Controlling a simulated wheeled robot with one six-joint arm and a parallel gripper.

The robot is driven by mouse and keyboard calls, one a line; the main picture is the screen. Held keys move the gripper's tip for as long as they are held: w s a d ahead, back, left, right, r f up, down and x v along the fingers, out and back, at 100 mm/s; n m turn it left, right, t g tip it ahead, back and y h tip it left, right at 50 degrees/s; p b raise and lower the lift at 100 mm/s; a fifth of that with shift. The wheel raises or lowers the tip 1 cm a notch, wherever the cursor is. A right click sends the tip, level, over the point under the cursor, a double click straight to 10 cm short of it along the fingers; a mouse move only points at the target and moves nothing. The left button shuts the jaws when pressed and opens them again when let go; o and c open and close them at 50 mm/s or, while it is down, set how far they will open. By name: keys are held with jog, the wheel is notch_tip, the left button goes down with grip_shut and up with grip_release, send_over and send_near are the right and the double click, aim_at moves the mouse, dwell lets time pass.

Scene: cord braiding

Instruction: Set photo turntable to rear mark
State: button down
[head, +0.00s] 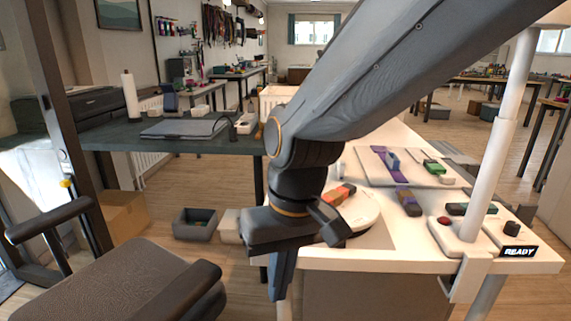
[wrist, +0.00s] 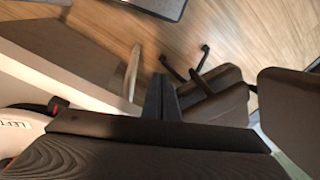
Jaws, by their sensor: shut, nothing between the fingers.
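The photo turntable (head: 366,216) is a round white disc at the front left of the white table, partly hidden behind my arm. An orange and dark object (head: 338,195) lies on it. My gripper (head: 278,292) points down with its fingers together and empty. It hangs in front of the table's left end, beside the chair and left of the turntable. In the wrist view my gripper (wrist: 162,82) is over the floor. A white rounded surface with a label reading "LEFT" (wrist: 12,125) shows at that view's left edge. The rear mark cannot be made out.
A brown office chair (head: 125,285) stands close at the left. On the table (head: 415,258) are a red button (head: 445,221), a black knob (head: 512,229), a READY display (head: 519,252) and a white post (head: 492,140). A grey bin (head: 195,224) sits on the floor.

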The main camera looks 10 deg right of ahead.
jog(key=w+a+r+m+t+y+p, duration=0.35)
jog(key=w+a+r+m+p, duration=0.35)
jog(key=w+a, duration=0.35)
jog(key=w+r+m+t+h+p, duration=0.35)
jog(key=w+r+m+p, duration=0.3)
jog(key=w+m, duration=0.35)
jog(key=s+d+m+g+h+p, duration=0.3)
jog(key=d+m+h+p, duration=0.65)
jog(key=d+m, duration=0.45)
jog(key=shift+m, duration=0.5)
jog(key=x, duration=0.7)
jog(key=shift+w+d+f+p, duration=0.2)
jog(key=shift+w+f+p, duration=0.1)
jog(key=shift+p, duration=0.1)
jog(key=shift+w+d+r+p, duration=0.1)
jog(key=shift+w+d+p, duration=0.2)
jog(key=shift+w+d, duration=0.4)
jog(key=shift+w+d+p, duration=0.25)
jog(key=shift+w+d, duration=0.15)
jog(key=shift+d, duration=0.5)
